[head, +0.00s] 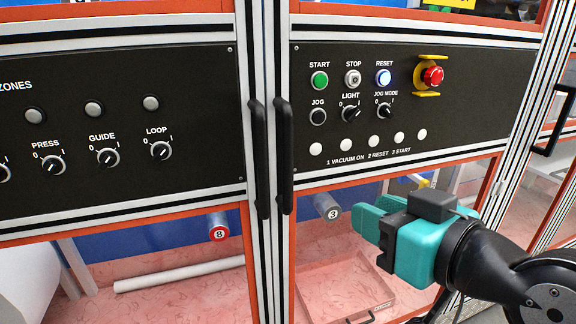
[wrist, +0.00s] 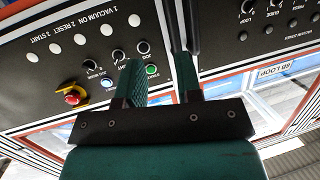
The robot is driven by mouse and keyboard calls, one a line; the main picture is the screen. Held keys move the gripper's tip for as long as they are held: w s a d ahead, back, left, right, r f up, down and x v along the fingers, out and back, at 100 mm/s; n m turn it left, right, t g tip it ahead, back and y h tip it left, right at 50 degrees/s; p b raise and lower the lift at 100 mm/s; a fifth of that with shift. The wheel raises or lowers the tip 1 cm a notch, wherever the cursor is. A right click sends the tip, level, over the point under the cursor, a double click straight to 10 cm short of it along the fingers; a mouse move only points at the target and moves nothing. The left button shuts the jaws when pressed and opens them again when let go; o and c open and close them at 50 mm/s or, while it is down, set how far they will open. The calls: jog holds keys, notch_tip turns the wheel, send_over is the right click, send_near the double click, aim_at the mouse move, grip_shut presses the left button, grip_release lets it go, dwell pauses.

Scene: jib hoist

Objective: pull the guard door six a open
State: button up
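Two upright black bar handles stand side by side at the middle posts in the head view: the left handle (head: 260,155) on the left door and the right handle (head: 283,155) on the right door. No 6A label is readable. The wrist view is turned over and shows a 6B LOOP label (wrist: 273,72) on the right. My gripper (head: 364,216), teal with dark parts, is right of and below the right handle, apart from it. In the wrist view its two fingers (wrist: 160,82) are spread with nothing held between them.
The right door carries a black control panel (head: 470,125) with a red emergency stop (head: 432,76) in a yellow guard. The left door has a similar panel (head: 200,90) with knobs. Below the panels, clear windows show a tray (head: 345,268) inside. Another handle (head: 556,125) is at far right.

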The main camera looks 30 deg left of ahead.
aim_at(291, 158)
jog(key=w+a+p, duration=0.2)
jog(key=w+a, duration=0.1)
jog(key=a, duration=0.2)
jog(key=w+a+t+y+p, duration=0.1)
jog(key=w+a+p, duration=0.1)
jog(key=a, duration=0.4)
jog(key=w+a+y+p, duration=0.1)
jog(key=w+a+p, duration=0.1)
jog(key=w+a, duration=0.2)
jog(key=shift+a+r+n+t+p, duration=0.15)
jog(key=shift+a+r, duration=0.05)
jog(key=shift+a, duration=0.25)
jog(key=shift+a+r+n+t+p, duration=0.15)
jog(key=shift+a+r, duration=0.05)
jog(key=shift+a, duration=0.25)
grip_shut()
